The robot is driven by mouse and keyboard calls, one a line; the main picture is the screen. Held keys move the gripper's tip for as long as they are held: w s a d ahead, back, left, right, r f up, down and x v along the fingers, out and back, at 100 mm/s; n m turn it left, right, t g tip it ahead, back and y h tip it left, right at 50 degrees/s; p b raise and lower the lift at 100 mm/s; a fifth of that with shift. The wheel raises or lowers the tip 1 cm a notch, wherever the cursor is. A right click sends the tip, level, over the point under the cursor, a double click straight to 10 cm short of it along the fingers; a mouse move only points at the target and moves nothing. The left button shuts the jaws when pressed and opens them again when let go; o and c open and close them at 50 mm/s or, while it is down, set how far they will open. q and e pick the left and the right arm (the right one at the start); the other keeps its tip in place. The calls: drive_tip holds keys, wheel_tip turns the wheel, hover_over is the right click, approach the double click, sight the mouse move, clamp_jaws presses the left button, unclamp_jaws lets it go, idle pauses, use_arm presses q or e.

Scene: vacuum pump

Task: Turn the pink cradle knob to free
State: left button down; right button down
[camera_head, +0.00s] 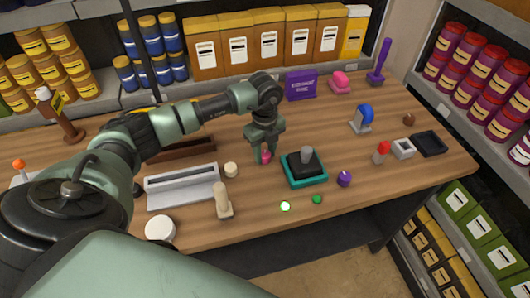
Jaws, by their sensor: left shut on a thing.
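My left gripper (264,152) reaches down from above at the middle of the table. It is shut on a small pink knob (264,158), whose upper part is between the fingers. The fingers hide much of the knob, so I cannot tell which way it is turned. A teal cradle (303,183) with a black block and a grey cylinder stands just to the right of the gripper. My right gripper is not in view.
A small beige cylinder (231,170) and a grey tray (183,203) are left of the gripper. A beige upright piece (222,201) stands in front. A green glowing button (285,206) and a purple knob (344,179) lie front right. A pink object (341,83) is at the back.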

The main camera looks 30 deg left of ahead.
sight(264, 153)
use_arm(q)
drive_tip(key=shift+a+n, duration=0.1)
drive_tip(key=shift+n, duration=1.9)
drive_tip(key=c, duration=1)
unclamp_jaws()
drive_tip(key=shift+a, duration=0.1)
drive_tip(key=shift+r, duration=0.35)
wheel_tip(264, 153, up, 7)
drive_tip(key=shift+r+b, duration=0.1)
drive_tip(key=shift+b, duration=0.9)
